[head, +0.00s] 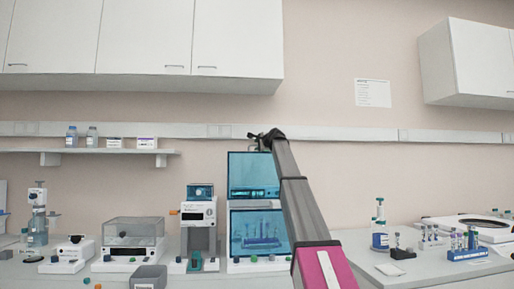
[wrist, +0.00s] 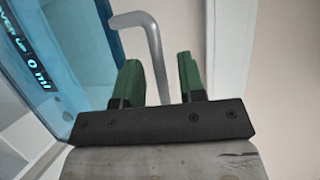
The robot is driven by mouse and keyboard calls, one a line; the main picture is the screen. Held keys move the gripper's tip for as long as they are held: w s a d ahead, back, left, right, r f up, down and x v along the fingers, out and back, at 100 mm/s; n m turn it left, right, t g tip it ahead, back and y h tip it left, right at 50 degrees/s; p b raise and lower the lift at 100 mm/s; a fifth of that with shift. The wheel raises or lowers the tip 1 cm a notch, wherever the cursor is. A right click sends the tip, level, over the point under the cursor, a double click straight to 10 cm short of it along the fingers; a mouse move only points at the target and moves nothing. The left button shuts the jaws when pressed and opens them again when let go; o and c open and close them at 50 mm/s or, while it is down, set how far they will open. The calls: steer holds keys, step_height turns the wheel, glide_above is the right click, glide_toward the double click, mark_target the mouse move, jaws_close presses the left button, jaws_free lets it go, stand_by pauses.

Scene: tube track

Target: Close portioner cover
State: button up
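The portioner (head: 231,240) stands on the bench in the middle of the head view, partly hidden behind my arm. Its clear blue cover (head: 240,163) is raised above the lower blue front, and a tube rack shows through that front. In the wrist view the blue panel (wrist: 85,55) is at the left, with display text ending in "VER UP" and "0 ml". A grey bent handle (wrist: 152,40) reaches down between the green fingers of my gripper (wrist: 159,65). The fingers are apart, with gaps on both sides of the handle. In the head view my gripper (head: 265,138) is at the cover's top edge.
A white device with a teal top (head: 199,220) stands close left of the portioner. A clear-lidded box (head: 133,235) is further left. Bottles and tube racks (head: 465,245) are on the right bench. A wall shelf (head: 110,151) and cupboards (head: 145,40) are behind and above.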

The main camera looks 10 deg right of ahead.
steer(key=shift+x, duration=0.8)
jaws_close()
steer(key=s+f+n+t+y, duration=0.1)
steer(key=s+f, duration=0.4)
steer(key=s, duration=0.4)
steer(key=s+f+t, duration=0.2)
steer(key=s+f, duration=0.4)
steer(key=s, duration=0.2)
steer(key=s+f+n+t+y, duration=0.1)
steer(key=s+f, duration=0.4)
steer(key=s, duration=0.4)
steer(key=s+f+n+t+y, duration=0.2)
steer(key=s+f, duration=0.1)
steer(key=f, duration=1.1)
steer(key=shift+n+t+y, duration=0.3)
steer(key=shift+t, duration=0.1)
